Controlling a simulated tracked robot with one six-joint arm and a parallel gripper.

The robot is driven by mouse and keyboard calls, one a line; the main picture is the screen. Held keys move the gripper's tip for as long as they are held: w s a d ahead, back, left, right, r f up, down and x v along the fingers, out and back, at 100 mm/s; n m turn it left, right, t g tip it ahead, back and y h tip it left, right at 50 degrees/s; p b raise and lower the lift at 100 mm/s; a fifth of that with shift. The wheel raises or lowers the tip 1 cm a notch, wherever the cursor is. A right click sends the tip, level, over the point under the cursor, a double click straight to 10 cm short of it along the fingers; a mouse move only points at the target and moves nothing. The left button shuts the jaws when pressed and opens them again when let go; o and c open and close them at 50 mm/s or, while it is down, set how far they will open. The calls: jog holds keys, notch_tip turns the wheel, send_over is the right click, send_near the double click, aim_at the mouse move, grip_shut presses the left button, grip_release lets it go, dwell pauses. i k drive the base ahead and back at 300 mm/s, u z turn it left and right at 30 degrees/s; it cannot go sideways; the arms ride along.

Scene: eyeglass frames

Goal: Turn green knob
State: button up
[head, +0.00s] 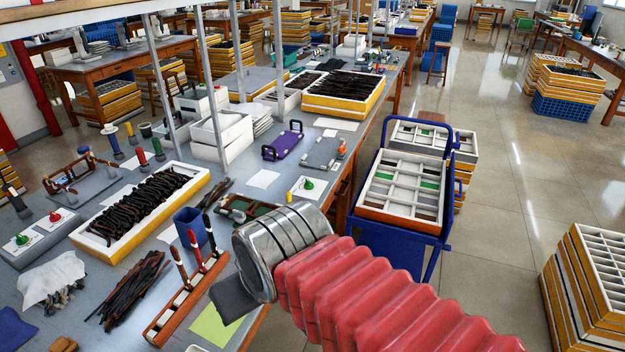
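One green knob (308,184) sits on a small white plate on the workbench, just above my gripper in the head view. A second green knob (22,240) sits on a white-topped box at the far left, beside a red knob (55,216). My gripper (234,300) is at the lower middle, at the end of my red bellows-covered arm. It shows a silver ribbed body and a dark tip pointing down-left. It is apart from both green knobs. The finger gap is hidden, and nothing held is visible.
A yellow-sided tray (110,250) of dark frames, a blue cup (190,228) and an orange-brown rack (165,325) with upright tools stand on the bench (225,345). Metal posts rise from it. A blue trolley (440,245) stands right of the bench.

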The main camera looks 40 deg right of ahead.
aim_at(307, 185)
jog(key=u, duration=3.25)
jog(key=k, duration=1.85)
jog(key=z, duration=0.05)
